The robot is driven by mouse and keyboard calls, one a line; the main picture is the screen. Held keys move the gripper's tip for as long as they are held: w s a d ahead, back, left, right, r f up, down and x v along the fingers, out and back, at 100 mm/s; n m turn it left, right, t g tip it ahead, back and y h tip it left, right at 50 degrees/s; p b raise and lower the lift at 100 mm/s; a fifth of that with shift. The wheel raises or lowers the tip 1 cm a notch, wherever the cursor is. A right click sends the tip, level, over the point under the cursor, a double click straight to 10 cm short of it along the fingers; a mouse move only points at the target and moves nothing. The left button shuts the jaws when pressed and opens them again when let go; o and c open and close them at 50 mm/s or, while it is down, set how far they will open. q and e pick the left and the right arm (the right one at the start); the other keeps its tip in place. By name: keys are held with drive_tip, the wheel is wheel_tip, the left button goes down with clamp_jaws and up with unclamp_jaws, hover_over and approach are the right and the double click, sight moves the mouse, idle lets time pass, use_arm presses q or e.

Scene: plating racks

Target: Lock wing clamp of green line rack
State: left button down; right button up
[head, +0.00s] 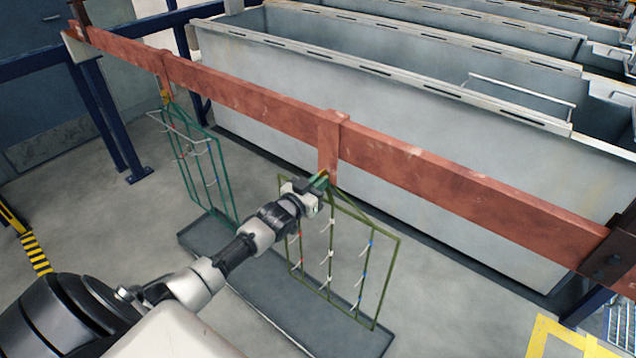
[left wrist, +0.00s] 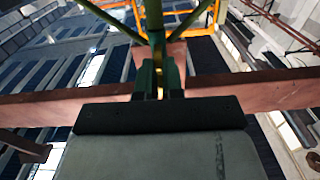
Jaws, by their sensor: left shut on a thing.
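An olive-green wire rack (head: 399,240) hangs from the red-brown bar (head: 440,172) at a bracket, with small pale parts on its wires. My left gripper (head: 319,183) is at the top of this rack, just below the bracket. It is shut on the rack's wing clamp, which it mostly hides. In the left wrist view the gripper (left wrist: 159,85) has a narrow yellow strip of the clamp (left wrist: 160,92) between its fingers, in front of the bar. How the clamp is turned cannot be made out. My right gripper is not in view.
A teal-green rack (head: 189,178) hangs farther left on the bar. A dark tray (head: 262,318) lies on the floor below both racks. Long grey tanks (head: 300,108) stand behind the bar. Blue posts (head: 112,125) hold its left end.

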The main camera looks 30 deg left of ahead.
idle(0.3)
use_arm(q)
drive_tip(key=c, duration=1.3)
unclamp_jaws()
drive_tip(key=shift+o, duration=0.2)
drive_tip(key=s+b, duration=0.1)
drive_tip(key=s, duration=0.9)
drive_tip(key=shift+s+a, duration=0.35)
drive_tip(key=shift+s, duration=0.05)
